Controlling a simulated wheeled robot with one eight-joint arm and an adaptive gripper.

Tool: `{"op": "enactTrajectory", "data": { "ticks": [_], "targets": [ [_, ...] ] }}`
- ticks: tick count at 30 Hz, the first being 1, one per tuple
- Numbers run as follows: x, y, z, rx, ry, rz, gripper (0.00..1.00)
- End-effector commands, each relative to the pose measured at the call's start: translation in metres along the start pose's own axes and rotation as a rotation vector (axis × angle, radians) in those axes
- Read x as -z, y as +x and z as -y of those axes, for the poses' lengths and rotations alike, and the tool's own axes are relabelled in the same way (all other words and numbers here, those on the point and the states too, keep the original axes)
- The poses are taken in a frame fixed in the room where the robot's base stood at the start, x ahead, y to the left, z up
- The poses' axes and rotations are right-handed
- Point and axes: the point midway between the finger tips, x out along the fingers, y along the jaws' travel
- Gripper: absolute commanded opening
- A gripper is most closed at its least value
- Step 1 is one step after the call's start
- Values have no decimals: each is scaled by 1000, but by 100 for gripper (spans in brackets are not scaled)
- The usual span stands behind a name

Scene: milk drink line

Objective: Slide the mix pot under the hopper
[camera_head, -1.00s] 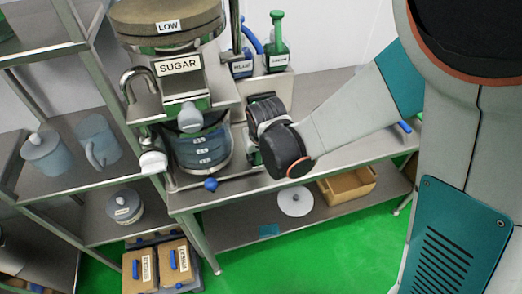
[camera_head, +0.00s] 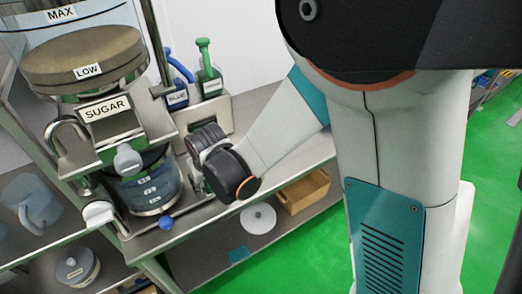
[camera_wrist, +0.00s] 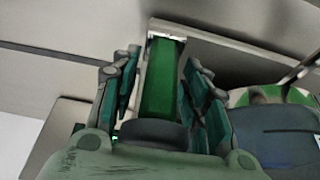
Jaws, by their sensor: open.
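The mix pot, a clear bluish vessel with level marks (camera_head: 148,190), stands upright on the steel counter beneath the sugar hopper (camera_head: 83,62). The hopper's grey nozzle (camera_head: 127,159) is in front of the pot's upper left part. My dark wrist is just right of the pot in the head view and hides most of my gripper. In the wrist view my gripper (camera_wrist: 163,62) is open, with a green upright strip (camera_wrist: 162,80) showing between its fingers; I cannot tell what it belongs to. A blue-grey rounded body (camera_wrist: 285,138) lies right of the fingers, possibly the pot.
Blue (camera_head: 177,95) and green (camera_head: 208,80) handled items stand in a rack behind my wrist. A blue knob (camera_head: 166,222) is at the counter's front edge. A wooden bin (camera_head: 303,190) and white disc (camera_head: 258,218) lie on the lower shelf. A jug (camera_head: 32,203) stands left.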

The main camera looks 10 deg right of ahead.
Motion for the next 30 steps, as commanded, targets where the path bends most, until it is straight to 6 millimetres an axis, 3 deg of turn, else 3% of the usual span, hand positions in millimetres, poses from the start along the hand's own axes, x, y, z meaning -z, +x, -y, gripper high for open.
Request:
{"op": "enactTrajectory", "data": {
  "ticks": [5,30],
  "targets": [
    [0,0,-19,-2,4,0,42],
    [0,-1,-171,-4,5,0,42]
  ]
}}
